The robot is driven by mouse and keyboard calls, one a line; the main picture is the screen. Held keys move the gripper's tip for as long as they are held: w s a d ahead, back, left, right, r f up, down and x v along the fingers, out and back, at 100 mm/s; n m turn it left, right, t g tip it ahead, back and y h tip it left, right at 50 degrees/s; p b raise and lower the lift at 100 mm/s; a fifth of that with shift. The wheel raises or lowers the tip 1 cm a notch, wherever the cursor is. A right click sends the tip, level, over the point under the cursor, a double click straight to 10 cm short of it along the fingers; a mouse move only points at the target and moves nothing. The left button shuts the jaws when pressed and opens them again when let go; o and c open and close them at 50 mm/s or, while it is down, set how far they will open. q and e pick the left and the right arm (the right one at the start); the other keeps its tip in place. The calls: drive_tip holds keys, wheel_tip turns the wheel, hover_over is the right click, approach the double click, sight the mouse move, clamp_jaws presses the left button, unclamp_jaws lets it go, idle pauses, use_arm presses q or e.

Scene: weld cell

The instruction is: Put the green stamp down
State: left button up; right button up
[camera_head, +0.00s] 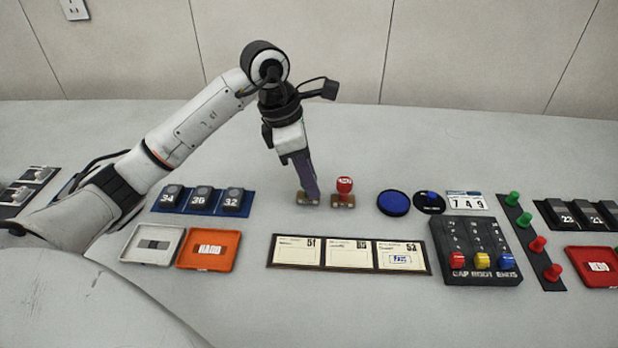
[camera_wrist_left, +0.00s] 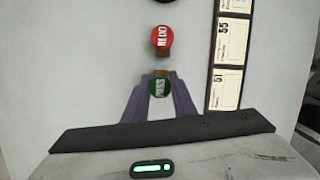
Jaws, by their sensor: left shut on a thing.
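The green stamp (camera_wrist_left: 160,88) sits between the two purple fingers of my left gripper (camera_wrist_left: 160,100) in the left wrist view. My left gripper is shut on it. In the head view the left gripper (camera_head: 309,188) points down at the table, and the fingers hide the green top. A small brown base (camera_head: 307,200) shows at the fingertips, at or very close to the table; I cannot tell if it touches. A red stamp (camera_head: 344,185) stands upright just to its right, apart from it; it also shows in the left wrist view (camera_wrist_left: 162,38). My right gripper is not in view.
A strip of three cards (camera_head: 348,269) lies in front of the stamps. A round blue pad (camera_head: 393,203) lies to the right, with a black key box (camera_head: 474,275) beyond. An orange tray (camera_head: 208,267) and a blue block rack (camera_head: 203,212) are left. The table behind is clear.

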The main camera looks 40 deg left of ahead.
use_arm(q)
drive_tip(key=shift+f, duration=0.25)
drive_tip(key=o, duration=0.4)
drive_tip(key=shift+f, duration=0.1)
drive_tip(key=o, duration=0.4)
drive_tip(key=shift+o, duration=0.2)
drive_tip(key=shift+r, duration=0.2)
drive_tip(key=v, duration=1.2)
